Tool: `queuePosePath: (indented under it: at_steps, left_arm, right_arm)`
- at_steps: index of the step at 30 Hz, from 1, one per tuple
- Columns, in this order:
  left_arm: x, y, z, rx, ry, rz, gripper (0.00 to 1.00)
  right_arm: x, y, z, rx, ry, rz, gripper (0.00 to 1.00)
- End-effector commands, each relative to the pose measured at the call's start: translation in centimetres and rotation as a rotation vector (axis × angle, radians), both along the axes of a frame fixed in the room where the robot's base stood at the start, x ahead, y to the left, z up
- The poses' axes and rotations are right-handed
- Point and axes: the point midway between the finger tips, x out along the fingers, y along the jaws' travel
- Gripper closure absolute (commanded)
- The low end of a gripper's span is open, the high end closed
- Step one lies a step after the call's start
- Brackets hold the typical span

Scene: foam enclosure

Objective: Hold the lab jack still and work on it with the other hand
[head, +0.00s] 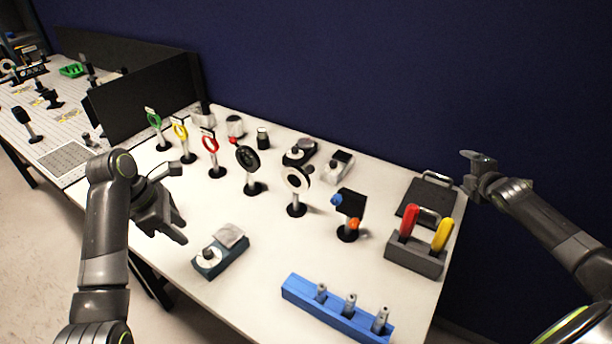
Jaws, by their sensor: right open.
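I cannot tell for sure which item is the lab jack. A low device with a dark teal base, a white round dial and a grey plate (220,251) sits on the near left part of the white table and may be it. My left gripper (178,204) is above the table's left edge, left of and beyond this device, with its fingers apart and nothing between them. My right gripper (467,173) is at the table's far right edge, beside a black plate with a handle (426,198). It is open and empty. Neither gripper touches the teal device.
A blue block with metal pegs (325,308) lies at the front. A grey holder with red and yellow handles (414,257) stands at the right. Several ring and disc stands (252,168) cross the middle. A black partition (150,95) and blue wall (400,70) stand behind.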

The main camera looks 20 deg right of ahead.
Motion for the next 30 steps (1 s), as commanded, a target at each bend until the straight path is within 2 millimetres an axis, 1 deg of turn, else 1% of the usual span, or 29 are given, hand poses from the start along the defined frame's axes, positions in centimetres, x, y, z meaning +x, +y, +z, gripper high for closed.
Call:
queuePosePath:
  at_steps: [1, 5, 10, 14, 17, 18, 20, 21, 23, 24, 26, 27, 29, 30]
  left_arm:
    - [0.0, 0.0, 0.0, 0.000, 0.000, 0.000, 0.64]
    - [0.0, 0.0, 0.0, 0.000, 0.000, 0.000, 0.64]
    - [0.0, 0.0, 0.0, 0.000, 0.000, 0.000, 0.64]
    - [0.0, 0.0, 0.0, 0.000, 0.000, 0.000, 0.64]
    - [0.0, 0.0, 0.0, 0.000, 0.000, 0.000, 0.64]
    - [0.0, 0.0, 0.0, 0.000, 0.000, 0.000, 0.64]
    - [0.0, 0.0, 0.0, 0.000, 0.000, 0.000, 0.64]
    - [0.0, 0.0, 0.0, 0.000, 0.000, 0.000, 0.64]
    - [0.0, 0.0, 0.0, 0.000, 0.000, 0.000, 0.64]
    - [0.0, 0.0, 0.0, 0.000, 0.000, 0.000, 0.64]
    - [0.0, 0.0, 0.0, 0.000, 0.000, 0.000, 0.64]
    - [0.0, 0.0, 0.0, 0.000, 0.000, 0.000, 0.64]
    - [0.0, 0.0, 0.0, 0.000, 0.000, 0.000, 0.64]
    - [0.0, 0.0, 0.0, 0.000, 0.000, 0.000, 0.64]
  right_arm:
    - [1.2, 0.3, 0.2, 0.009, -0.006, -0.014, 0.16]
    - [4.2, 1.2, 0.6, 0.030, 0.002, -0.055, 0.16]
    - [8.7, 3.2, 1.4, 0.066, 0.021, -0.100, 0.16]
    - [12.2, 5.5, 2.6, 0.097, 0.043, -0.123, 0.16]
    - [15.0, 8.3, 3.3, 0.118, 0.073, -0.120, 0.16]
    - [16.3, 10.3, 3.2, 0.121, 0.097, -0.096, 0.16]
    - [18.0, 13.6, 2.9, 0.111, 0.139, -0.042, 0.16]
    - [19.0, 15.7, 2.7, 0.099, 0.163, -0.002, 0.16]
    - [20.5, 19.1, 2.8, 0.083, 0.199, 0.061, 0.16]
    - [21.4, 21.3, 2.9, 0.070, 0.220, 0.104, 0.16]
    - [22.6, 24.7, 3.2, 0.049, 0.249, 0.172, 0.16]
    - [23.3, 27.0, 3.5, 0.034, 0.269, 0.217, 0.16]
    - [24.2, 30.4, 4.0, 0.008, 0.295, 0.286, 0.16]
    - [24.7, 32.7, 4.4, -0.009, 0.310, 0.333, 0.16]
